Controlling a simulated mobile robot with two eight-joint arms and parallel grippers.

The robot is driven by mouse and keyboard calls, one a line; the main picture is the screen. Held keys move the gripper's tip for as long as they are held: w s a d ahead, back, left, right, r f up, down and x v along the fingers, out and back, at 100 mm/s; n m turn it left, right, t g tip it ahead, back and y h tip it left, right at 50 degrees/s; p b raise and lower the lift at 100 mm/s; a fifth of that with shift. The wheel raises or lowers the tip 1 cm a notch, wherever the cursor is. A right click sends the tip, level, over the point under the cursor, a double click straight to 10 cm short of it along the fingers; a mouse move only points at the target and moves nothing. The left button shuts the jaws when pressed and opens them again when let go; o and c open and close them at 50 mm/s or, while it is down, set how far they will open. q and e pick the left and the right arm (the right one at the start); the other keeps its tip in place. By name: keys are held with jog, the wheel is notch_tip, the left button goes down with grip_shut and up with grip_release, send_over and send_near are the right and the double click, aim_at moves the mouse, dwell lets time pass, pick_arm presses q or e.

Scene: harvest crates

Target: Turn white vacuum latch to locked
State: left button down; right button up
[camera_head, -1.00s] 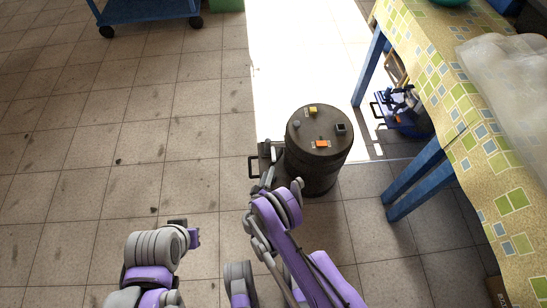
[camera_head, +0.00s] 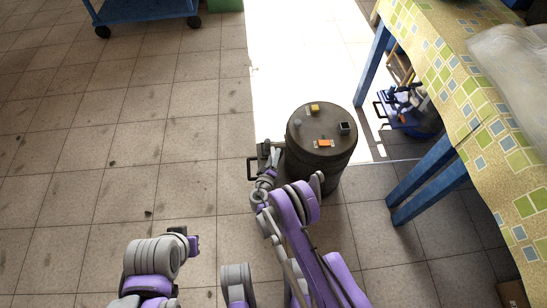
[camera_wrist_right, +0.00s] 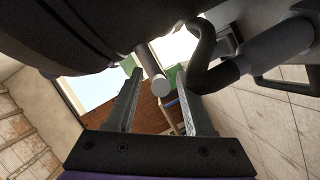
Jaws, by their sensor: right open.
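The vacuum (camera_head: 318,170) is a dark upright drum on the tiled floor, just ahead of my right arm. A pale, round-ended rod (camera_wrist_right: 160,86), possibly the white latch, shows in the right wrist view between my fingers, by the dark drum body (camera_wrist_right: 60,35). My right gripper (camera_head: 273,156) is at the drum's left side. Its fingers are open in the right wrist view (camera_wrist_right: 159,76), and I cannot tell whether they touch the rod. The latch is not clear in the head view.
A black handle (camera_head: 252,168) juts from the drum's left side. A table with a patterned cloth (camera_head: 480,120) and blue legs (camera_head: 428,185) stands at right, with a blue toolbox (camera_head: 405,112) near it. A blue cart (camera_head: 140,10) is far left. The left floor is clear.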

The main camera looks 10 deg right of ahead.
grip_shut()
dwell(1.4)
